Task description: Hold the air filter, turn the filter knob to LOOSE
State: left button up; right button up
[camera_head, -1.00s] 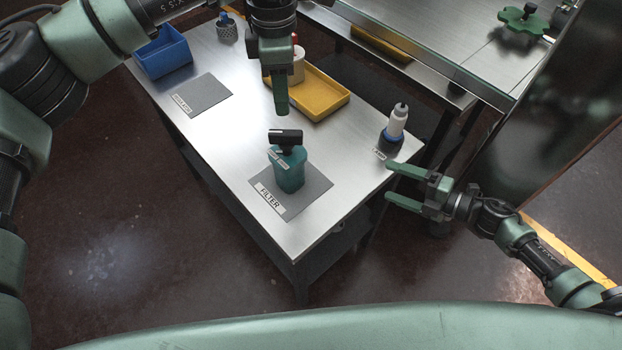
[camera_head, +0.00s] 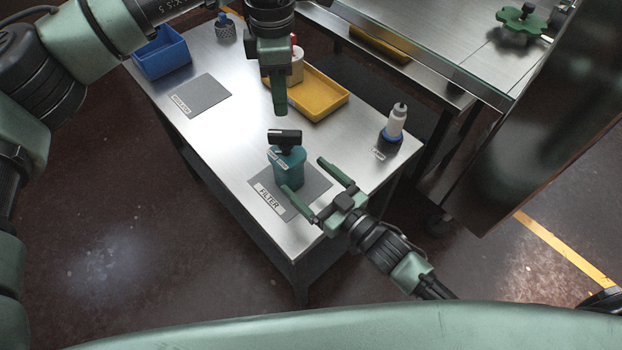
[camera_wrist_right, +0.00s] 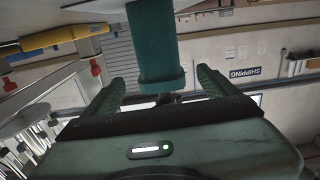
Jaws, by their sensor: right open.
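The teal air filter (camera_head: 287,168) stands upright on the grey FILTER mat (camera_head: 314,186). Its black knob (camera_head: 285,137) is on top, with a small label just below it. My right gripper (camera_head: 304,175) is open at the filter's near right side, with its fingers pointing at the body. In the right wrist view, the teal filter body (camera_wrist_right: 157,45) shows between the two spread fingers, apart from both. My left gripper (camera_head: 279,108) hangs pointing down above and behind the knob, apart from it. It is seen edge-on, so its opening is hidden.
A yellow tray (camera_head: 328,111) lies behind the filter. A blue bin (camera_head: 163,55) and another grey mat (camera_head: 201,96) are at the left. The table between mats is clear.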

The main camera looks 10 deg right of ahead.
aim_at(287, 159)
jog(key=x, duration=0.7)
jog(key=shift+w+a, duration=0.2)
jog(key=shift+w, duration=0.05)
jog(key=shift+c, duration=0.3)
grip_shut()
jog(key=c, duration=0.9)
grip_release()
jog(key=shift+r, duration=0.1)
jog(key=c, duration=0.9)
